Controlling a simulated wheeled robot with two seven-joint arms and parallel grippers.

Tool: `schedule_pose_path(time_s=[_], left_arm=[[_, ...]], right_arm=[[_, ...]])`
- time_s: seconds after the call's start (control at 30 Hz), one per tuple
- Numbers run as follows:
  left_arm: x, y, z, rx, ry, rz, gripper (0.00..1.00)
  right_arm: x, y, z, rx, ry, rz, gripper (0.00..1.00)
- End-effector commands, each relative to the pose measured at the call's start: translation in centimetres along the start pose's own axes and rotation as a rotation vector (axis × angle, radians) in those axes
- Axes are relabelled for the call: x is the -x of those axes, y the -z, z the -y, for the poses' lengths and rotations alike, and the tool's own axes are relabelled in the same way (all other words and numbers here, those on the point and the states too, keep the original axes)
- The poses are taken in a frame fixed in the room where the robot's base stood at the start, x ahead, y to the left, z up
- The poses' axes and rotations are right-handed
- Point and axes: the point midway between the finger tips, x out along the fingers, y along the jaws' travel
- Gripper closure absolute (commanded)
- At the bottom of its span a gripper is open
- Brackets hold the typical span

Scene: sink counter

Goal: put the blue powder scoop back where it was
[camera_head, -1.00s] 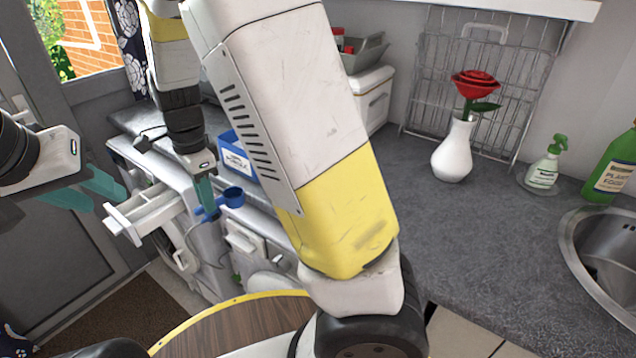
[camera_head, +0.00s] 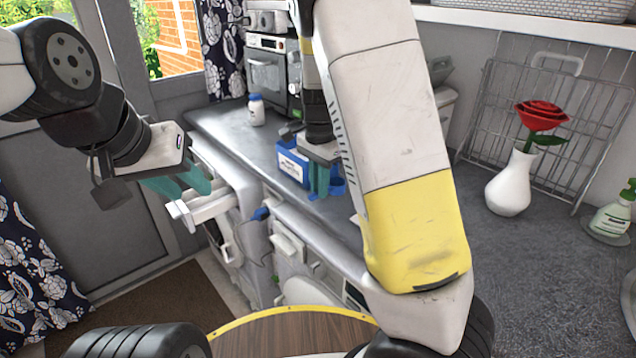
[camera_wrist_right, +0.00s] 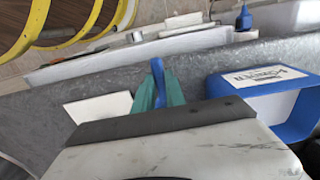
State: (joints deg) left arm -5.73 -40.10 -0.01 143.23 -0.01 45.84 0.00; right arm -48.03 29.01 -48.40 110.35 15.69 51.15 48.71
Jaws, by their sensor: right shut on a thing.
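My right gripper (camera_head: 322,192) is shut on the blue powder scoop (camera_head: 338,186), just right of the blue powder box (camera_head: 291,168) on the grey counter. In the right wrist view, the teal fingers (camera_wrist_right: 159,95) pinch the scoop's blue handle (camera_wrist_right: 158,72); its cup is hidden. The box (camera_wrist_right: 262,130), with a white label, stands to the right there, apart from the fingers. I cannot tell whether the scoop touches the counter. My left gripper (camera_head: 182,187) is open and empty, close to the pulled-out white drawer (camera_head: 203,207).
A white bottle with a blue cap (camera_head: 256,110) stands farther back on the counter near an oven (camera_head: 272,72). A white vase with a red rose (camera_head: 510,183) and a wire rack (camera_head: 545,120) are at the right. My right arm hides part of the counter.

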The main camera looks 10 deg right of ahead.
Motion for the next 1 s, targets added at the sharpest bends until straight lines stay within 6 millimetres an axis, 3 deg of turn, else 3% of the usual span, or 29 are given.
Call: schedule_pose_path(time_s=[0.27, 0.5, 0.87, 0.9, 1.0], left_arm=[[0.0, 0.0, 0.0, 0.000, 0.000, 0.000, 0.64], [0.0, 0.0, 0.0, 0.000, 0.000, 0.000, 0.64], [0.0, 0.0, 0.0, 0.000, 0.000, 0.000, 0.64], [0.0, 0.0, 0.0, 0.000, 0.000, 0.000, 0.64], [0.0, 0.0, 0.0, 0.000, 0.000, 0.000, 0.64]], right_arm=[[-0.2, 2.3, 0.1, -0.002, 0.001, -0.001, 1.00], [-3.6, 2.1, 0.1, 0.000, 0.000, 0.000, 1.00], [-4.0, 2.1, 0.1, 0.001, 0.001, 0.000, 1.00], [-4.0, 2.1, 0.1, 0.001, 0.001, 0.000, 0.77], [-4.0, 2.1, 0.1, 0.001, 0.001, 0.000, 0.63]])
